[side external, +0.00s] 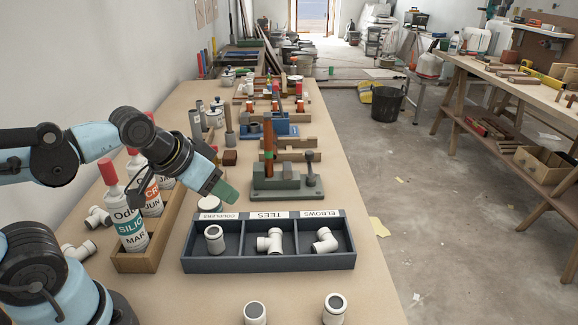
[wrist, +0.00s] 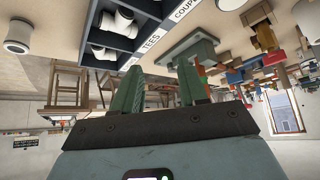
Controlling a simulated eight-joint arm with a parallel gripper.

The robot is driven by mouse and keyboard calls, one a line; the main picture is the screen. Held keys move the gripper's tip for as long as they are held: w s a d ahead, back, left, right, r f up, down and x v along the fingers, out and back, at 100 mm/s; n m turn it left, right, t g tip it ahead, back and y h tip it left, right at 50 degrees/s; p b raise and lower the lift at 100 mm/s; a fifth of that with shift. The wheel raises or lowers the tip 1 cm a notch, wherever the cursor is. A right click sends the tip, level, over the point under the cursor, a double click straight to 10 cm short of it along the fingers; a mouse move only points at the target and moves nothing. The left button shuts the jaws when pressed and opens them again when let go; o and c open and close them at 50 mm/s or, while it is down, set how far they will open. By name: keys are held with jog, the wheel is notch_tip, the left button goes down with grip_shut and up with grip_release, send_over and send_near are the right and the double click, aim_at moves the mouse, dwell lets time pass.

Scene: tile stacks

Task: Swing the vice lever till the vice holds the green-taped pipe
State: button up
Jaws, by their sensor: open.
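A green vice (side external: 285,187) stands on the bench behind the sorting tray. A short grey lever with a dark knob (side external: 310,158) stands at the vice's right end. My gripper (side external: 222,191), with green fingertips, is left of the vice and apart from it, above the tray's back left corner. In the wrist view, which is upside down, my gripper (wrist: 161,90) is open and empty, with the vice (wrist: 187,48) beyond the fingertips.
A dark tray (side external: 270,264) labelled couplers, tees and elbows holds white fittings in front of the vice. A wooden box (side external: 137,261) of red-capped bottles stands left. A blue vice (side external: 283,130) and wooden blocks stand behind. Bench right of the vice is clear.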

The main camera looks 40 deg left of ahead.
jog(key=shift+r, duration=0.1)
jog(key=c, duration=0.4)
jog(key=r, duration=0.8)
jog(key=shift+w, duration=0.2)
grip_shut()
jog(key=w+a+r+m+g, duration=0.1)
jog(key=w+r, duration=0.3)
jog(key=w, duration=0.2)
jog(key=m+g+h, duration=0.2)
jog(key=m+g, duration=0.1)
jog(key=m, duration=0.3)
send_over(310, 165)
jog(key=s+a, duration=0.2)
jog(key=a, duration=0.1)
notch_tip(310, 165, down, 19)
jog(key=shift+s, duration=0.15)
